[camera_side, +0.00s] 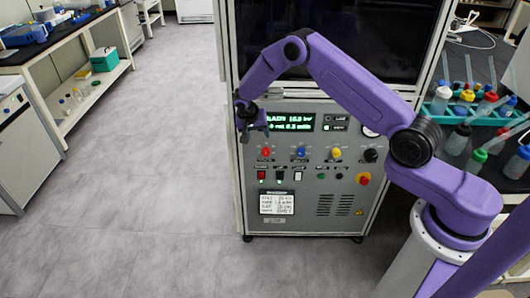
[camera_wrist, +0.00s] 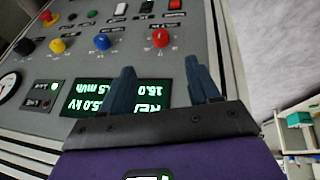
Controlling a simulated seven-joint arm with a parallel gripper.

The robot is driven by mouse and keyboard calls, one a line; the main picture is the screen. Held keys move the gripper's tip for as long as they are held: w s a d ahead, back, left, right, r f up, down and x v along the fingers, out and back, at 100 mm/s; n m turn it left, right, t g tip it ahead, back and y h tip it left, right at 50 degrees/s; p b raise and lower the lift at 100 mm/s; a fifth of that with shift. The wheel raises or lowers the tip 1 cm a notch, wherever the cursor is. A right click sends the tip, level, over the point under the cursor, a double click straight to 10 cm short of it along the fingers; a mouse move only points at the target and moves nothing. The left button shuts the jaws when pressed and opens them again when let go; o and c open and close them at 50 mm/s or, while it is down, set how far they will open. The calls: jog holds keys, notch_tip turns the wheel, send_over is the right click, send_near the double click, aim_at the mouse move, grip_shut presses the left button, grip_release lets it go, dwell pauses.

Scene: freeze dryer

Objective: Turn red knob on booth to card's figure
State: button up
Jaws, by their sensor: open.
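The red knob (camera_side: 265,152) is at the left end of a row of coloured knobs on the booth's grey front panel (camera_side: 318,215). It also shows in the wrist view (camera_wrist: 160,38), beyond and roughly between my fingertips. My gripper (camera_side: 252,124) is open and empty in front of the panel's upper left, by the lit green display (camera_side: 291,122). Its two dark blue fingers stand apart in the wrist view (camera_wrist: 161,70), not around the knob. The white card (camera_side: 277,202) is low on the panel; its handwriting is too small to read surely.
Blue (camera_side: 301,152), yellow (camera_side: 336,153) and black (camera_side: 370,155) knobs continue the row. Switches (camera_side: 279,176) sit below it, with a red button on yellow (camera_side: 363,178) at right. Bottles (camera_side: 457,139) stand on the right bench. The floor (camera_side: 150,190) at left is clear.

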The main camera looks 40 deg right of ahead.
aim_at(266, 153)
jog(key=x, duration=1.4)
jog(key=shift+d+f, duration=0.25)
jog(key=shift+f, duration=0.05)
jog(key=shift+c, duration=0.2)
jog(key=c, duration=1)
